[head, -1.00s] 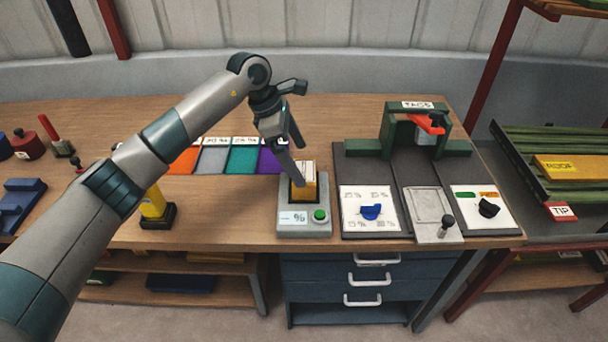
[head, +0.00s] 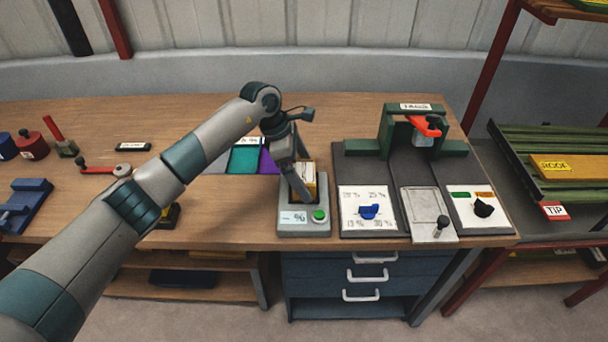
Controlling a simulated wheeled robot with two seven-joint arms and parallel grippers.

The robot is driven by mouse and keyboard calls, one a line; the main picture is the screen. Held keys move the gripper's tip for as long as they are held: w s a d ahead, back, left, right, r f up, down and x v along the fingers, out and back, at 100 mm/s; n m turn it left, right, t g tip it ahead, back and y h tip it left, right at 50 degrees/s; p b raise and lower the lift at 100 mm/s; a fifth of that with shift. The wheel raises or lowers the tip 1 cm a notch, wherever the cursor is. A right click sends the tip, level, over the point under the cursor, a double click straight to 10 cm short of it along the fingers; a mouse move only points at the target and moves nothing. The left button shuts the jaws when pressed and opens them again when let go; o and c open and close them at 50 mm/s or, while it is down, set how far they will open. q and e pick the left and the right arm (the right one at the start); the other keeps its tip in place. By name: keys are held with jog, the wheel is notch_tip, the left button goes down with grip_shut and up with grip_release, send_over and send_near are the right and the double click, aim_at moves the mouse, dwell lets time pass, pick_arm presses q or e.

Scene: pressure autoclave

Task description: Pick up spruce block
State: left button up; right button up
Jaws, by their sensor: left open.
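A light wooden block (head: 310,175), which I take to be the spruce block, stands upright on a grey meter (head: 291,218) with a % sign and a green button. My left gripper (head: 303,181) is open and low at the block, pointing down. One finger is in front of the block's left side and hides part of it. The other finger is mostly hidden, so I cannot tell whether the fingers touch the block. My right gripper is not in view.
To the right are a panel with a blue knob (head: 369,212), a small lever plate (head: 428,208) and a green TAGS stand (head: 386,128). Coloured mats, including a teal one (head: 244,161), lie left of the meter. The bench middle behind the meter is clear.

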aim_at(309, 172)
pick_arm(q)
jog(key=shift+f, duration=0.15)
dwell(0.3)
jog(key=c, duration=1.3)
jog(key=shift+o, duration=0.2)
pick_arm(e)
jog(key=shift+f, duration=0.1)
pick_arm(q)
jog(key=shift+r+b, duration=0.6)
jog(key=shift+r, duration=0.1)
notch_tip(309, 172, up, 2)
jog(key=shift+r+b, duration=0.1)
jog(key=shift+b, duration=0.65)
jog(key=d+r, duration=0.1)
jog(key=s+d+r+b, duration=0.1)
jog(key=d, duration=0.1)
jog(key=s+d+r+b, duration=0.3)
jog(key=d+r, duration=0.2)
jog(key=d, duration=0.3)
jog(key=shift+r, duration=0.25)
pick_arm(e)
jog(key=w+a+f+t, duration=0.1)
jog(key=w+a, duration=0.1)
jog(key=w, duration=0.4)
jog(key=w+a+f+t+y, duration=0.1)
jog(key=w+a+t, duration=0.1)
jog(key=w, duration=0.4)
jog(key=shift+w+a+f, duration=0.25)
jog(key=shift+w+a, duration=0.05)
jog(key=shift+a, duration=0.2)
